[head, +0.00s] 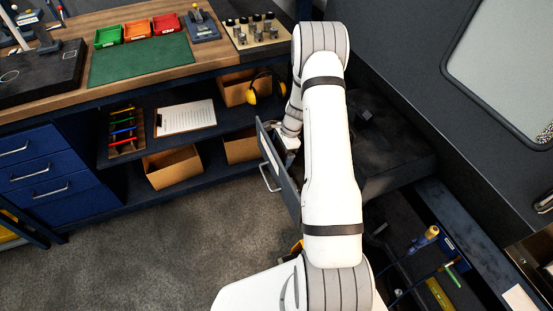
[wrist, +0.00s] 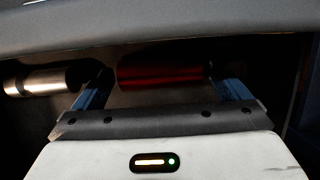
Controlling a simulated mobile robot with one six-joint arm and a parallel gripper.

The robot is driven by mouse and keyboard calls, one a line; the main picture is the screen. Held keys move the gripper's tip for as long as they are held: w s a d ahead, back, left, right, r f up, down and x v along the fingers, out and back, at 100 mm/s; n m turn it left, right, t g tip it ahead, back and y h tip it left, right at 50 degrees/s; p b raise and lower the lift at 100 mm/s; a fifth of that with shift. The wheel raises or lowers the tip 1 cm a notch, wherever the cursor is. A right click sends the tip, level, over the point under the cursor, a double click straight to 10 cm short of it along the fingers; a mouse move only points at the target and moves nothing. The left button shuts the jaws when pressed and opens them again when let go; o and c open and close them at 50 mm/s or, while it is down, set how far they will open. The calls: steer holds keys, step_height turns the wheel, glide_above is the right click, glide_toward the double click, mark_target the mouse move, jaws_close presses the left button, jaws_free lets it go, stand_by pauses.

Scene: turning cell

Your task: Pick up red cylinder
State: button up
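The red cylinder (wrist: 160,77) lies on its side in a dark space, seen in the wrist view. My gripper (wrist: 159,73) has its two blue fingers spread wide, with the fingertips near the two ends of the cylinder. A small gap shows at the left end; whether the right fingertip touches the other end, I cannot tell. In the head view, my wrist reaches in behind the front of an open drawer (head: 279,168), and the cylinder and fingertips are hidden there.
A silver cylinder with a dark end (wrist: 38,82) lies just left of the left finger. A pale edge (wrist: 160,22) crosses above the fingers. The workbench (head: 190,68) has a shelf below with cardboard boxes (head: 171,167) and a clipboard (head: 186,117). The floor (head: 150,240) at left is clear.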

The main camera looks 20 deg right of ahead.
steer(key=c, duration=0.9)
steer(key=shift+r, duration=0.2)
